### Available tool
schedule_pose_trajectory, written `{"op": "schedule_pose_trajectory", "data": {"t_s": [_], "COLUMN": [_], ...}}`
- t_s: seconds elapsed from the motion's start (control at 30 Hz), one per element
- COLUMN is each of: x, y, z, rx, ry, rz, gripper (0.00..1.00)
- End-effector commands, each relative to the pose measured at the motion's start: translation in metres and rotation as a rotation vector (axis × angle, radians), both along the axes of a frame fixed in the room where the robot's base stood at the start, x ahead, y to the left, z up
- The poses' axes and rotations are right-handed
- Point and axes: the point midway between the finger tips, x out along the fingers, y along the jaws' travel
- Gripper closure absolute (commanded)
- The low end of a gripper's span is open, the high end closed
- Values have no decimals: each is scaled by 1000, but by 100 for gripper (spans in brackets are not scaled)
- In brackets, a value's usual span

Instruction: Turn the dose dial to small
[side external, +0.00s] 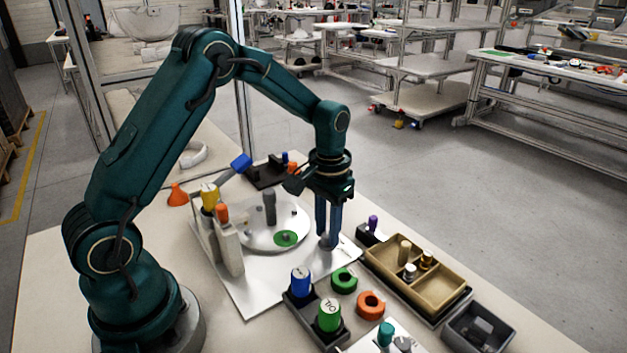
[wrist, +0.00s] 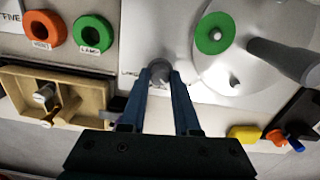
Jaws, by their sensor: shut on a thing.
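The dose dial (wrist: 159,66) is a small grey knob on a pale plate (side external: 262,298). In the wrist view it sits between the tips of my two blue fingers. My gripper (wrist: 160,80) is shut on it; in the side view my gripper (side external: 328,236) points straight down at the plate's right part. Small dark lettering, partly hidden and hard to read, lies just left of the dial in the wrist view. The dial's exact pointing direction cannot be told.
A round grey turntable (side external: 262,238) with a green disc (side external: 286,238) and a grey post (side external: 269,208) stands close beside the dial. A tan two-part tray (side external: 392,274) is to the right. Green (side external: 343,280) and orange (side external: 371,305) rings lie in front.

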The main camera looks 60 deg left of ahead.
Motion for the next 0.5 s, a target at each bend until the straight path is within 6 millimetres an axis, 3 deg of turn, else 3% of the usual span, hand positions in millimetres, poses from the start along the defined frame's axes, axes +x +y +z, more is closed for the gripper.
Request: {"op": "schedule_pose_trajectory", "data": {"t_s": [0.5], "x": [0], "y": [0], "z": [1], "rx": [0], "ry": [0], "rz": [168], "gripper": [100]}}
